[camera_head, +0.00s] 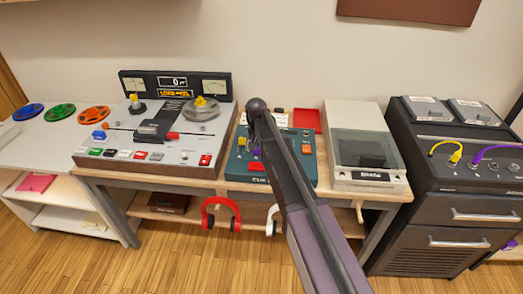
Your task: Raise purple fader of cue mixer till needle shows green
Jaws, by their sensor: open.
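The cue mixer (238,170) is a teal box on the bench, its front label partly covered by my arm. A small purple cap (255,153), which looks like the purple fader, shows just left of my arm. A yellow cap (242,142) is beside it, and an orange one (306,149) is to the right. A pale panel (281,119) at the mixer's back may be its meter; no needle can be made out. My dark gripper (252,132) is over the mixer's back left, open, its fingers hard to make out. Contact with the purple cap cannot be told.
A tape machine (150,160) with two meters stands left of the mixer. A clear-lidded box (367,150) stands on the right, beyond a red panel (307,119). Red headphones (221,214) hang below the front edge. A dark cabinet (455,190) with cables is far right.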

